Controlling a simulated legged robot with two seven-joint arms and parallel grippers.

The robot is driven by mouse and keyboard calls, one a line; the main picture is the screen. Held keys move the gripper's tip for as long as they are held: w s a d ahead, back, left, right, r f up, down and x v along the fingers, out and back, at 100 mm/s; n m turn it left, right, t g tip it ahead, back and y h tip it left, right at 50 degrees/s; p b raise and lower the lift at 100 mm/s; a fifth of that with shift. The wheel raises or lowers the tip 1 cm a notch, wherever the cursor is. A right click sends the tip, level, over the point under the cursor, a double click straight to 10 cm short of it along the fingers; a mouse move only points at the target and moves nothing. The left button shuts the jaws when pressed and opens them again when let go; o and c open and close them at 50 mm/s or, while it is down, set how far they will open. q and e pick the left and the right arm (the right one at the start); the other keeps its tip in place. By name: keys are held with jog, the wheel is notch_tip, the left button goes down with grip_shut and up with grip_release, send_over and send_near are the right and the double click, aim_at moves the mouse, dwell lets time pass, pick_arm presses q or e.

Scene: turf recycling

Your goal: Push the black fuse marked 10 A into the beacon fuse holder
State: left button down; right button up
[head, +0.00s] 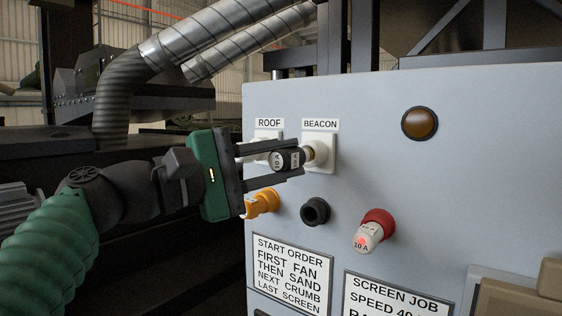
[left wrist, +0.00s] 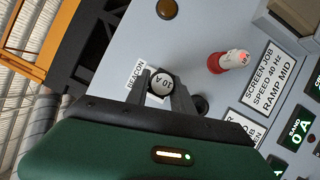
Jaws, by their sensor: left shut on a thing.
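The black fuse (head: 288,160) has a pale end face marked 10 A. My left gripper (head: 283,161) is shut on it and holds it roughly level in front of the panel. Its brass-coloured far end is at the mouth of the white beacon fuse holder (head: 328,149), under the BEACON label (head: 320,124). I cannot tell how far in the end sits. In the left wrist view the fuse's end face (left wrist: 161,83) shows between the two fingers, beside the BEACON label (left wrist: 135,73), and the holder is mostly hidden. My right gripper is not in view.
The grey panel (head: 470,170) carries a ROOF holder partly behind my upper finger, an amber lamp (head: 420,123), a yellow-orange part (head: 262,202), a black round socket (head: 315,211) and a red holder (head: 379,220) with a white 10 A fuse (head: 367,238).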

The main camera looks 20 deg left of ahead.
pick_arm(q)
jog(key=shift+w+d, duration=0.15)
jog(key=shift+d, duration=0.1)
jog(key=shift+w+a, duration=0.1)
jog(key=shift+a, duration=0.9)
jog(key=shift+f, duration=0.1)
jog(key=shift+w+d, duration=0.15)
jog(key=shift+d, duration=0.15)
jog(key=shift+w+d, duration=0.1)
jog(key=shift+w, duration=0.15)
jog(key=shift+w, duration=0.3)
jog(key=shift+w+d+p, duration=0.1)
jog(key=shift+d+p, duration=0.05)
jog(key=shift+p, duration=0.15)
